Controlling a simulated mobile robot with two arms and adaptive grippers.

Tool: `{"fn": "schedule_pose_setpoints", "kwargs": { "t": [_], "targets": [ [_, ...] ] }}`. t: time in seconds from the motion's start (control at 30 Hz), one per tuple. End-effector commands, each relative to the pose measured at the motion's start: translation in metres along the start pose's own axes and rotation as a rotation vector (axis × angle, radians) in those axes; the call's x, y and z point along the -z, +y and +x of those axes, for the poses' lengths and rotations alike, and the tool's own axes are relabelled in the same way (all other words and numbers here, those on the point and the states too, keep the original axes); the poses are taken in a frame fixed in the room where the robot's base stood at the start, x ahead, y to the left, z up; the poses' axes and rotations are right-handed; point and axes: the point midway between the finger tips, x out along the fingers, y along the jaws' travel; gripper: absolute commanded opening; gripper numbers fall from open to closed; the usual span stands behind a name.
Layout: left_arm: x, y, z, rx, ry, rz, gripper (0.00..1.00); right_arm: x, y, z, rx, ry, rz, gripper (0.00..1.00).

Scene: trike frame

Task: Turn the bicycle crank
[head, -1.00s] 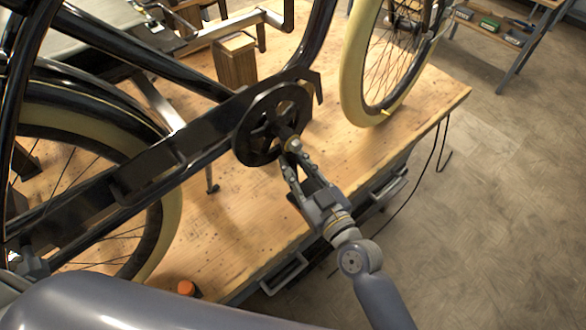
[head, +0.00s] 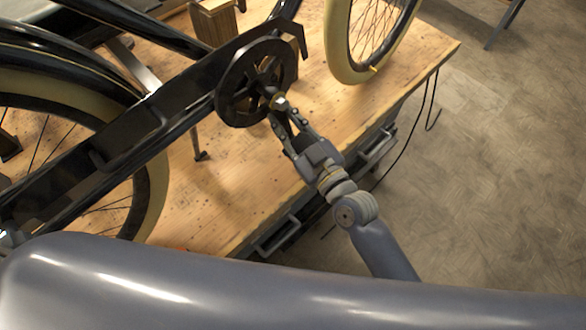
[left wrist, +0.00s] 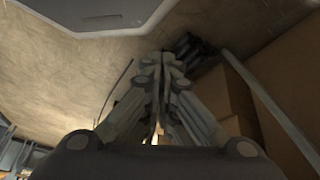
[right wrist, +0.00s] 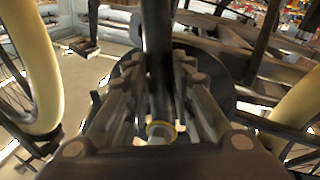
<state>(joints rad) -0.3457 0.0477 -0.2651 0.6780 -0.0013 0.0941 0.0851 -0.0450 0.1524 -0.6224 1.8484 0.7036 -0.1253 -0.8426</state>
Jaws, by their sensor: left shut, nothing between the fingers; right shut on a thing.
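The bicycle's round black chainring (head: 228,95) stands above the workbench, at the front end of a long black chain guard (head: 150,118). The dark crank (right wrist: 157,45) runs between the fingers of my right gripper in the right wrist view, with a brass-coloured ring (right wrist: 160,130) near its closer end. My right gripper (head: 280,112) is shut on the crank, just in front of the chainring. My left gripper (left wrist: 160,62) is shut and empty in the left wrist view, away from the crank. Its fingers lie close together.
The wooden workbench (head: 205,205) carries the bicycle, with a wooden block (head: 213,22) behind. The pale-tyred front wheel (head: 335,55) is to the right, and the rear wheel (head: 155,185) to the left. A black cable (head: 425,105) hangs by the bench edge. Open floor (head: 480,190) lies right.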

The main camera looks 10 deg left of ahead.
Motion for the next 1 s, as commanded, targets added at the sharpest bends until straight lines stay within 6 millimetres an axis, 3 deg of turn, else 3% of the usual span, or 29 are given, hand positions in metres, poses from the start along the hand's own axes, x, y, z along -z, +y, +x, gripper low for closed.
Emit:
{"fn": "schedule_pose_setpoints", "kwargs": {
  "t": [0.2, 0.37, 0.5, 0.7, 0.9, 1.0],
  "targets": [
    [0.07, 0.067, -0.023, -0.127, 0.325, -0.083, 0.0, 0.001, 0.001, 0.0, -0.002, 0.002, -0.001, 0.0],
    [0.127, 0.1, -0.061, -0.217, 0.582, -0.123, 0.0, 0.001, 0.001, 0.0, -0.002, 0.002, -0.001, 0.0],
    [0.185, 0.077, -0.108, -0.185, 0.827, 0.015, 0.0, 0.001, 0.001, 0.0, -0.002, 0.003, 0.0, 0.0],
    [0.251, 0.055, -0.19, -0.104, 1.142, 0.205, 0.0, 0.001, 0.001, 0.0, -0.002, 0.003, 0.0, 0.0],
    [0.298, 0.042, -0.281, -0.051, 1.422, 0.345, 0.0, 0.002, 0.001, 0.0, -0.002, 0.003, 0.0, 0.0],
    [0.307, 0.039, -0.292, -0.193, 1.42, 0.339, 0.0, 0.002, 0.001, 0.0, -0.002, 0.003, 0.0, 0.0]
  ]
}}
